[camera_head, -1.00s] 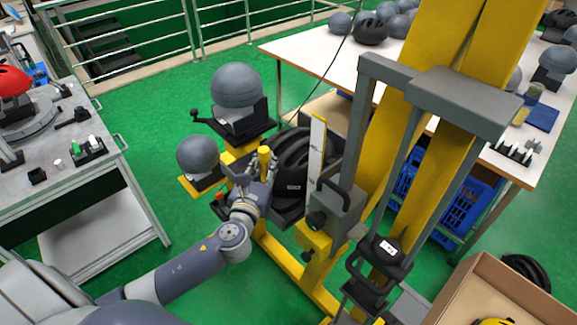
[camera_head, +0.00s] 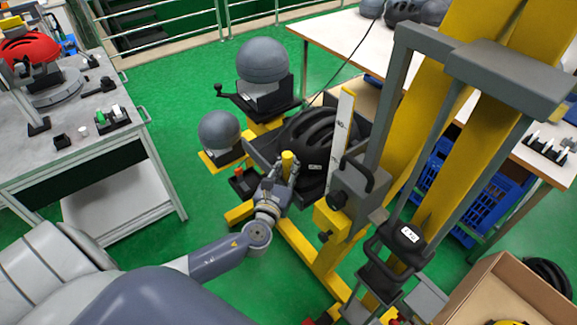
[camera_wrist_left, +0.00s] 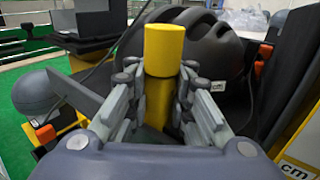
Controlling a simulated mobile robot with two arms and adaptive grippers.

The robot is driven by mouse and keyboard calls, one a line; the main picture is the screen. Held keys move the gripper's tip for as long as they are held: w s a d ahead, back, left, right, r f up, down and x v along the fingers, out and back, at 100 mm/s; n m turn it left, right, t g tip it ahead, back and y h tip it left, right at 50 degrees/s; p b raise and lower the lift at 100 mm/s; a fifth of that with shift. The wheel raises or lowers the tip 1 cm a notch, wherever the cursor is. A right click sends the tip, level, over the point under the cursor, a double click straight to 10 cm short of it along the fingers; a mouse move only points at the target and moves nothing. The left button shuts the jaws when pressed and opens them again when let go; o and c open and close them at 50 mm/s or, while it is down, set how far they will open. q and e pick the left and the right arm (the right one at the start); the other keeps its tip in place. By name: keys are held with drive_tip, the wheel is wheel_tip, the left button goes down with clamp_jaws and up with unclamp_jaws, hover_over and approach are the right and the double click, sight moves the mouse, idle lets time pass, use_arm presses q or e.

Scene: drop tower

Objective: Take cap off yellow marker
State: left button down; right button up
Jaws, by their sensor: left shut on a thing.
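The yellow marker (camera_wrist_left: 163,52) stands upright between the fingers of my left gripper (camera_wrist_left: 160,95) in the left wrist view. A seam between its upper and lower parts shows near the fingertips. The gripper is shut on it. In the head view the marker (camera_head: 287,163) sticks up above my left gripper (camera_head: 283,178), in front of the black helmet. I cannot tell whether the cap is on. My right gripper does not show.
A black helmet (camera_head: 312,140) sits in the drop tower's holder just behind the marker. The yellow and grey tower (camera_head: 395,165) stands close on the right. Grey headforms (camera_head: 263,60) are behind. A workbench (camera_head: 60,150) with small markers is at the left; green floor lies between. An open cardboard box (camera_head: 505,290) is at the lower right.

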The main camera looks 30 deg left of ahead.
use_arm(q)
drive_tip(key=shift+f, duration=0.1)
drive_tip(key=c, duration=1.4)
unclamp_jaws()
drive_tip(key=shift+s, duration=0.15)
drive_tip(key=b+v, duration=0.2)
drive_tip(key=v, duration=0.9)
drive_tip(key=shift+s+r, duration=0.2)
drive_tip(key=shift+s, duration=0.15)
drive_tip(key=shift+d, duration=0.1)
